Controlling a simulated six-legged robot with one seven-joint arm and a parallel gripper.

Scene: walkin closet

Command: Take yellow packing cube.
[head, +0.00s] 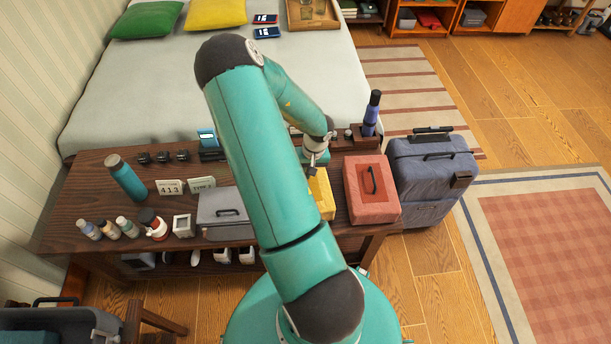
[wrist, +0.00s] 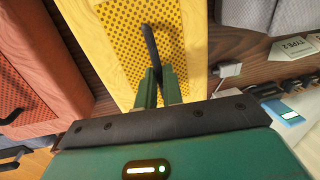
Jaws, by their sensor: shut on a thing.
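The yellow packing cube (head: 321,195) lies on the dark wooden bench, between a grey packing cube and a red one, partly hidden behind my arm in the head view. In the wrist view the yellow packing cube (wrist: 117,48) has a mesh top panel and a dark strap handle (wrist: 150,45). My gripper (wrist: 160,77) is over its top, with the green fingers shut on the dark handle. I cannot tell whether the cube is lifted off the bench.
The red packing cube (head: 371,187) stands close on the right, the grey packing cube (head: 222,208) on the left. A blue-grey suitcase (head: 433,180) stands right of the bench (head: 85,195). Bottles (head: 127,228) and cards (head: 171,187) occupy its left part. A bed (head: 130,85) lies behind.

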